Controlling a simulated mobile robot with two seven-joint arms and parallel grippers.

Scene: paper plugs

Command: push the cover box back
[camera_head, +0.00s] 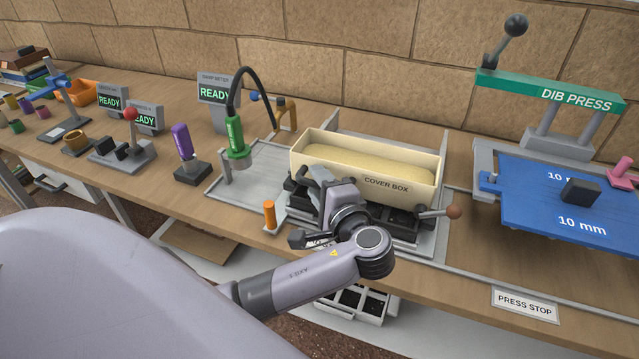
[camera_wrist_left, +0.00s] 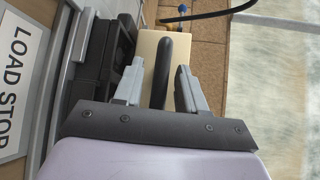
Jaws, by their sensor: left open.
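The cream cover box (camera_head: 415,185), an open-topped box with a pale yellow filling, sits on a dark frame in the middle of the bench. Its label faces me. My left gripper (camera_head: 325,187) is at the box's near side, towards its left end, and partly hides that face. In the left wrist view, the gripper (camera_wrist_left: 162,88) is open, with one finger on each side of a dark rounded bar (camera_wrist_left: 166,70) in front of the cream box wall (camera_wrist_left: 148,45). I cannot tell whether either finger touches the bar. My right gripper is not in view.
A green probe (camera_head: 236,140) on a stand is left of the box. An orange peg (camera_head: 269,214) stands at the near left, and a lever with a brown knob (camera_head: 453,212) juts out at the right. The blue press plate (camera_head: 530,195) is further right. A brick wall is behind.

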